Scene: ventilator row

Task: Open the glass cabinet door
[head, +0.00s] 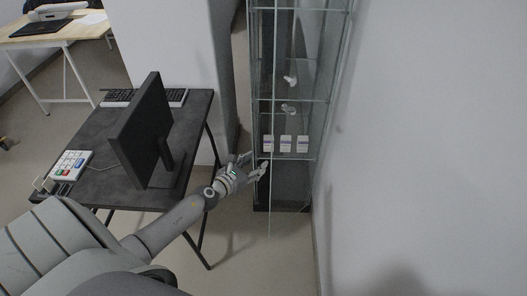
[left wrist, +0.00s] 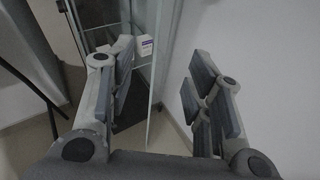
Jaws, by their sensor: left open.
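The glass cabinet (head: 285,102) stands upright against the wall in the head view, with glass shelves and a dark base. Its clear glass door (left wrist: 157,70) shows in the left wrist view as a pane with a pale edge between my open fingers. The pane seems to stand out from the cabinet front, but how far is hard to tell. My left gripper (head: 257,164) is open at the cabinet's lower left front; it also shows in the left wrist view (left wrist: 162,88). Contact with the pane cannot be told. My right gripper is not in view.
Several small white boxes (head: 286,144) stand on a cabinet shelf. A dark desk (head: 110,185) with a monitor (head: 143,132), keyboard and white keypad device (head: 71,165) is on the left. A white wall (head: 430,150) closes the right side. Floor is clear below the cabinet.

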